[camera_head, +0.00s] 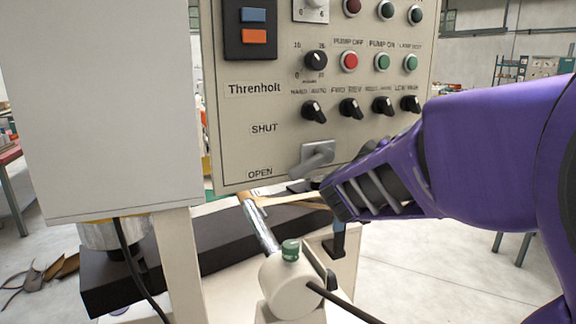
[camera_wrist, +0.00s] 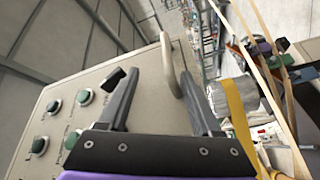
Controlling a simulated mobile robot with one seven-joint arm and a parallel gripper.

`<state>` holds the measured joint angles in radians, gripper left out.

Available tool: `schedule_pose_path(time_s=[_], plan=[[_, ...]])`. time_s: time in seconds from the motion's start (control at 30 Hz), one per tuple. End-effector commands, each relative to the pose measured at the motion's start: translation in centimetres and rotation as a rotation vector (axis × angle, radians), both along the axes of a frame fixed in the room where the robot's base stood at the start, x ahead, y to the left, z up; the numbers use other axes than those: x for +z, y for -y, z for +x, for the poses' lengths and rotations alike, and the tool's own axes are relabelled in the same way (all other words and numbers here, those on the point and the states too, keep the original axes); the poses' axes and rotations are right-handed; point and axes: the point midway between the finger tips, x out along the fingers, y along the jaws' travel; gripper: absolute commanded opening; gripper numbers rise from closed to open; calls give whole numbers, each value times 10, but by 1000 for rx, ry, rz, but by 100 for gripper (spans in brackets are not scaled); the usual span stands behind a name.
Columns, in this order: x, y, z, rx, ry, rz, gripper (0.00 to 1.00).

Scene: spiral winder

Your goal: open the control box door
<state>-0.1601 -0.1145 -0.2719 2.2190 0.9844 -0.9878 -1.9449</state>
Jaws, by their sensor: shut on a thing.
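The control box door (camera_head: 285,120) is a beige panel with knobs, buttons and labels SHUT and OPEN at its lower left. Its grey handle (camera_head: 318,156) is near the lower edge, with the lever slanting down-left. I cannot tell whether the door is ajar. My purple wrist comes from the right, just below the handle, and my gripper's tips are mostly hidden in the head view.
A large white cabinet (camera_head: 105,110) stands at the left. Below the panel are a metal rod (camera_head: 262,228), a dark beam (camera_head: 205,245) and a cream cylinder with a green knob (camera_head: 290,285). Open floor (camera_head: 440,260) lies at the lower right.

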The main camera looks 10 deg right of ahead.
Motion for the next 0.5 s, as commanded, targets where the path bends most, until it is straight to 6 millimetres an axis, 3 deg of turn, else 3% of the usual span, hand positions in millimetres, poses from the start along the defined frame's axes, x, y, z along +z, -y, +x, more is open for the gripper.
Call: schedule_pose_path(time_s=[0.03, 0.5], plan=[[14, -9, -3, 17, 29, -5, 45], [4, -32, -25, 13, 24, -1, 45]])
